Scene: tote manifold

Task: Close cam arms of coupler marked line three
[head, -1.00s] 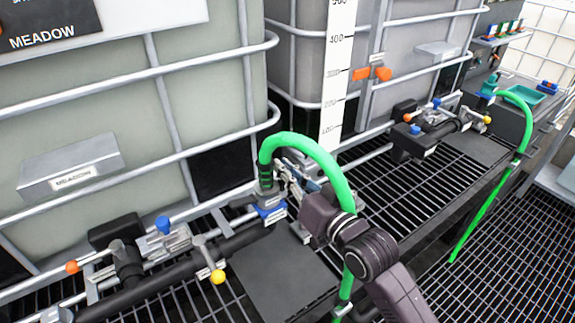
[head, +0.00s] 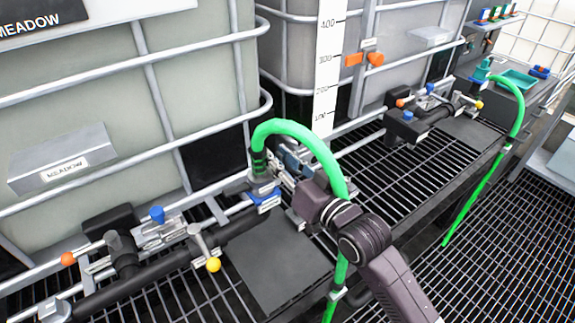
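A green hose (head: 300,135) arches up from a dark grey coupler (head: 259,168) on the near pipe manifold. A blue part (head: 264,198) with a small pale label sits just below the coupler; I cannot read the label. My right gripper (head: 288,172) is right beside the coupler, under the hose arch. Its fingers are partly hidden by the hose, and I cannot tell whether they touch a cam arm or are open or shut. The cam arms are too small and covered to make out. My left gripper is not in view.
A near valve has a yellow-knobbed handle (head: 213,265) and a blue knob (head: 157,214). A caged tote (head: 110,120) stands behind. A second green hose (head: 490,186) hangs at the right.

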